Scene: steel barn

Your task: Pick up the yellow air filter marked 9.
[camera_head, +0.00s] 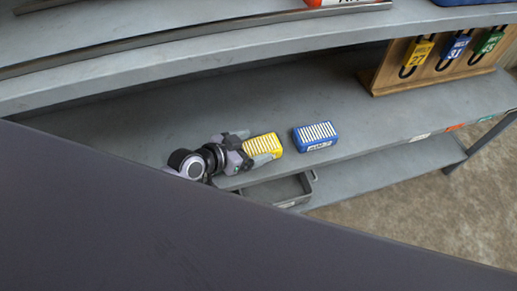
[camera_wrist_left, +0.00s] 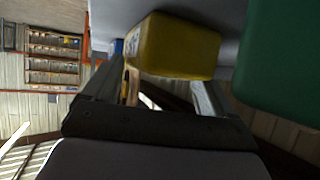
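The yellow air filter (camera_head: 263,147) lies on the grey shelf (camera_head: 215,112) near its front edge, with pale pleats on top; I cannot read its number. My left gripper (camera_head: 249,148) is at the filter's left end, with its fingers apart on either side of that end. In the left wrist view the yellow filter (camera_wrist_left: 178,46) sits just ahead of and between the open fingers (camera_wrist_left: 160,85), with a gap showing beside one finger. Contact cannot be made out. My right gripper is not in view.
A blue filter (camera_head: 315,135) lies just right of the yellow one. A wooden rack (camera_head: 400,72) with coloured padlocks stands farther right. An upper shelf (camera_head: 200,60) overhangs behind. A grey tray (camera_head: 290,197) is below the front edge. A green object (camera_wrist_left: 280,50) fills the wrist view's right side.

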